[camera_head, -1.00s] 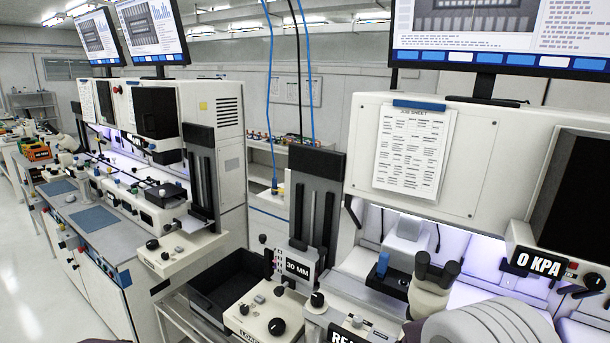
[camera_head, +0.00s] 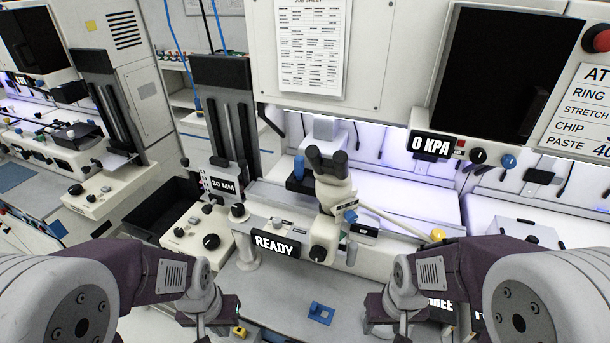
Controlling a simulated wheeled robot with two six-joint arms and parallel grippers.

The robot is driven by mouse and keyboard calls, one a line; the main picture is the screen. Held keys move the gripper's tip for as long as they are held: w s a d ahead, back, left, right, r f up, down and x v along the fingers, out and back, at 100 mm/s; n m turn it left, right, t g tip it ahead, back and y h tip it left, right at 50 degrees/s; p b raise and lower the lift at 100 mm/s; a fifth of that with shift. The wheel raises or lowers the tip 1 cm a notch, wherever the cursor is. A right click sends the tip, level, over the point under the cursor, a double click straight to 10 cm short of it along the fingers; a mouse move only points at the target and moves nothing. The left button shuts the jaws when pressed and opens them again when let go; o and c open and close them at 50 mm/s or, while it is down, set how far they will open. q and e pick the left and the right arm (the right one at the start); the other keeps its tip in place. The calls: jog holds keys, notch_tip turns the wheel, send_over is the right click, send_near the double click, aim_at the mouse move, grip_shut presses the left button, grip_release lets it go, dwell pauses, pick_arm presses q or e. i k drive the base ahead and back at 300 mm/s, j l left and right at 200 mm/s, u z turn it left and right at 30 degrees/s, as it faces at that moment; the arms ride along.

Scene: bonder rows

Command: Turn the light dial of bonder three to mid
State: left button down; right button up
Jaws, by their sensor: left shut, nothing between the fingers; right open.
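A bonder with a READY display (camera_head: 275,244) stands in front of me; a label ending in "REE" (camera_head: 440,308) on its front edge is partly hidden by my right arm. Its panel has a black dial (camera_head: 318,253) right of the display and a black knob (camera_head: 237,211) left of it. Another black dial (camera_head: 478,156) is beside the 0 KPA display (camera_head: 431,145). I cannot tell which is the light dial. My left gripper (camera_head: 215,325) is shut and empty, low in the view. My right gripper (camera_head: 385,325) is open at the bottom. Neither touches a dial; their fingertips are unclear.
A microscope eyepiece (camera_head: 328,165) rises above the panel. A blue part (camera_head: 321,313) lies on the grey worktop (camera_head: 285,290) between my arms. A black bin (camera_head: 160,212) and another bonder (camera_head: 95,195) are at left. The worktop's middle is mostly clear.

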aim_at(276, 221)
jog(key=j+z, duration=0.1)
jog(key=j, duration=0.4)
jog(key=k+j+z, duration=0.1)
jog(key=j, duration=0.4)
jog(key=k+j+z, duration=0.15)
jog(key=j, duration=0.35)
jog(key=i, duration=0.05)
